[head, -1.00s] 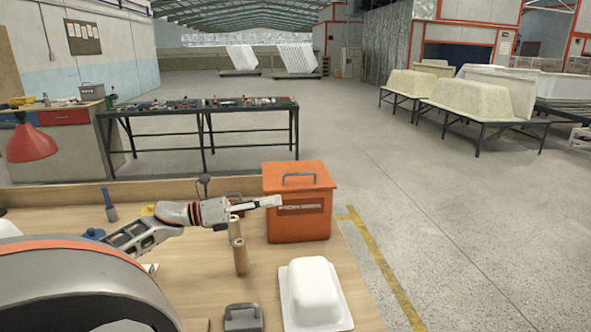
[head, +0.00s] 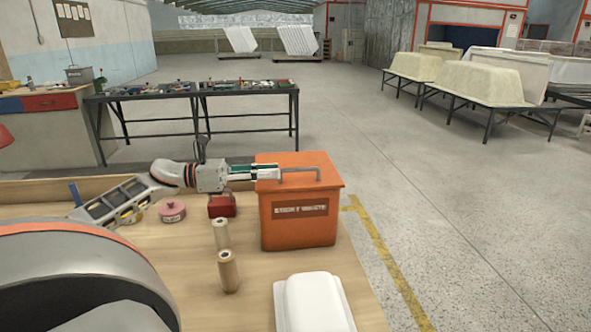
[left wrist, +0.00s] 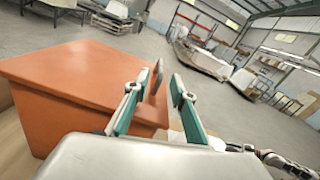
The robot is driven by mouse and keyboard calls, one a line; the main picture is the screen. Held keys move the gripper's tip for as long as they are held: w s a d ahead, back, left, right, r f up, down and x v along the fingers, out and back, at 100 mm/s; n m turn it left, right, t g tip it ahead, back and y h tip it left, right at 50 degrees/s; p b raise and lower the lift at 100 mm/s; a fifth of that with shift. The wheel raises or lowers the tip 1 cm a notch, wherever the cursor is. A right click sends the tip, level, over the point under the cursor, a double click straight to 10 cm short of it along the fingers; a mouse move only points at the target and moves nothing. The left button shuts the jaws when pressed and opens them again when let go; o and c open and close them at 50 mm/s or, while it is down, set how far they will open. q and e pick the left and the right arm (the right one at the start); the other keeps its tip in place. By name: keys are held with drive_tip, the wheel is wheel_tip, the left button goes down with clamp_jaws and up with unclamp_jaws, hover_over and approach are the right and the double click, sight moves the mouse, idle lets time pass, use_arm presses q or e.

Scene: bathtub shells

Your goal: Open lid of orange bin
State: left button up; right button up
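The orange bin (head: 298,222) stands at the right end of the wooden table, with its lid (head: 325,170) down on it. A grey bar handle (head: 318,172) rises from the lid top. My left gripper (head: 277,174) is at the left end of this handle, just over the lid. In the left wrist view, its two green-sided fingers (left wrist: 159,86) are apart and the dark handle (left wrist: 157,79) shows between their tips. Contact cannot be told. Part of my right arm shows small at the lower right of the left wrist view; its finger state is unclear.
Two brown rolls (head: 228,270), a pink round tin (head: 172,211) and a red box (head: 222,205) are left of the bin. A white tub-shaped piece (head: 312,302) lies in front of it. Open floor is to the right, past the table edge.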

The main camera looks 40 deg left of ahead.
sight(286, 170)
use_arm(q)
drive_tip(key=b+x, duration=0.1)
drive_tip(key=x, duration=0.5)
drive_tip(key=shift+d, duration=0.1)
drive_tip(key=shift+w+d, duration=0.2)
drive_tip(key=shift+w, duration=0.05)
drive_tip(key=shift+w+d, duration=0.1)
drive_tip(key=shift+w, duration=0.05)
drive_tip(key=c, duration=0.4)
clamp_jaws()
use_arm(e)
drive_tip(key=shift+w+d+f, duration=0.15)
drive_tip(key=shift+d+f, duration=0.1)
drive_tip(key=shift+f, duration=0.15)
